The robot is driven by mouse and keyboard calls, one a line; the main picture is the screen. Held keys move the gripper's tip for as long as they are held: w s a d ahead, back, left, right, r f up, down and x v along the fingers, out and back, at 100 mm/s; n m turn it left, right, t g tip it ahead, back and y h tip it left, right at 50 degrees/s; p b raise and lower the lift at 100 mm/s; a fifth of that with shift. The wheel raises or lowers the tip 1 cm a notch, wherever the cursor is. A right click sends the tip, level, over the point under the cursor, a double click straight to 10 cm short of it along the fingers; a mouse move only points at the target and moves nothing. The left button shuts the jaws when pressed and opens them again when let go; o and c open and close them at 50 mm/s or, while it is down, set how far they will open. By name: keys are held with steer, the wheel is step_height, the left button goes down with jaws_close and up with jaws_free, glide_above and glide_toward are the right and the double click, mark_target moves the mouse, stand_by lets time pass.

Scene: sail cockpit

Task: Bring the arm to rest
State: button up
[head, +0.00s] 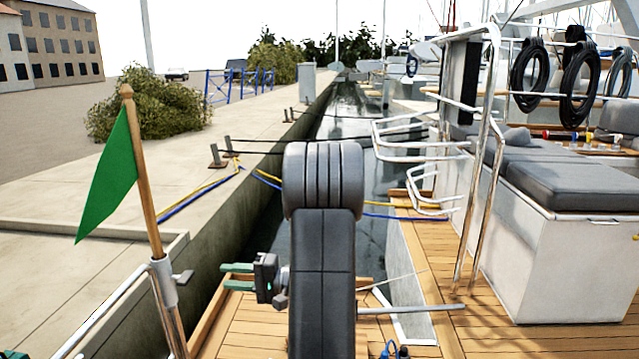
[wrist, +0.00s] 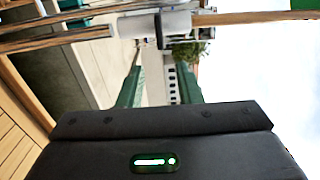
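My arm (head: 322,265) stands folded in the middle of the head view, its dark grey links hiding part of the deck and water behind. My gripper (head: 227,276) points left from beside the arm, low over the wooden deck. Its two green fingers are apart with nothing held between them. The wrist view shows the same open gripper (wrist: 159,70), with only background between the fingers.
A green flag (head: 108,178) on a wooden pole (head: 144,180) stands left of my gripper, in a holder (head: 162,270) on a metal rail. Steel tubing (head: 487,200) and a cushioned white seat box (head: 560,255) stand right. Mooring lines (head: 205,190) run to the quay.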

mark_target(190, 272)
steer(key=a, duration=0.3)
steer(key=a+b, duration=0.1)
steer(key=a, duration=0.3)
steer(key=a+b, duration=0.1)
steer(key=a, duration=0.3)
steer(key=shift+w+a, duration=0.1)
steer(key=shift+w, duration=0.3)
steer(key=shift+d+r+n+b, duration=0.2)
steer(key=shift+n+b, duration=0.4)
steer(key=shift+n, duration=0.4)
steer(key=n, duration=0.5)
steer(key=shift+s+r+b, duration=0.15)
steer(key=shift+r+b, duration=0.25)
steer(key=shift+d+r, duration=0.1)
